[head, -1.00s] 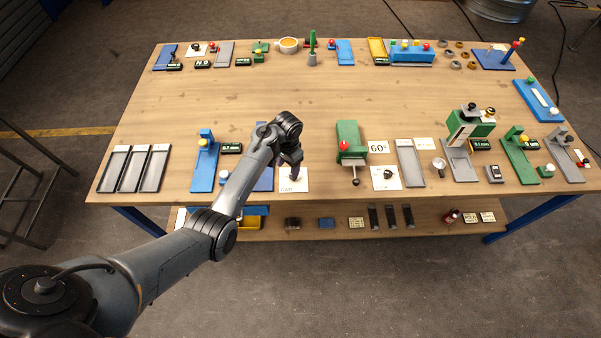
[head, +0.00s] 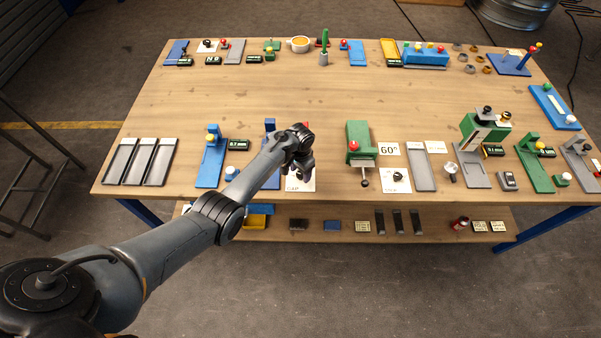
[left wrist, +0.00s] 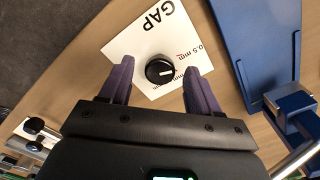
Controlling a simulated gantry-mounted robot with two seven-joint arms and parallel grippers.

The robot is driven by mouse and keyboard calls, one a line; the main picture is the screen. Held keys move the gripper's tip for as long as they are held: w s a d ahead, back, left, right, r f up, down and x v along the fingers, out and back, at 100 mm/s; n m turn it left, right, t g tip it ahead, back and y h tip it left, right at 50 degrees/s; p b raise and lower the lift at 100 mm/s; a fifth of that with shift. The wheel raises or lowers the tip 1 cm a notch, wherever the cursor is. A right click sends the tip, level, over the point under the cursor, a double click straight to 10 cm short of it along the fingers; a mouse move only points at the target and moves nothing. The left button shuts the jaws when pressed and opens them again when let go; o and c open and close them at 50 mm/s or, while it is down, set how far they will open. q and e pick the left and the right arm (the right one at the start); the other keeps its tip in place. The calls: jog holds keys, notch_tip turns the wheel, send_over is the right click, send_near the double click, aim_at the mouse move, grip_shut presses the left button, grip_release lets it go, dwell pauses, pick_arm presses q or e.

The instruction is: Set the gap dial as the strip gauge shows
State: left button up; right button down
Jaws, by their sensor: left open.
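The gap dial is a black round knob (left wrist: 159,70) with a white pointer line, on a white card (left wrist: 135,45) marked GAP and 0.5 mm. In the head view the card (head: 300,184) lies near the table's front edge, its knob hidden by my gripper. My left gripper (head: 302,172) is open above it. In the left wrist view the purple fingers (left wrist: 159,64) appear on either side of the knob with gaps; contact does not show. I cannot tell which instrument is the strip gauge; a blue stand (head: 211,157) with a small display (head: 238,145) stands left of the card.
A blue plate (left wrist: 255,45) with a raised block lies close beside the card. A green vise-like device (head: 360,140) and another dial card (head: 397,180) stand to the right. Three grey trays (head: 140,162) lie far left. The table's middle is clear.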

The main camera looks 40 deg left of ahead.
pick_arm(q)
jog(key=shift+f, duration=0.2)
jog(key=c, duration=1)
jog(key=shift+c, duration=0.2)
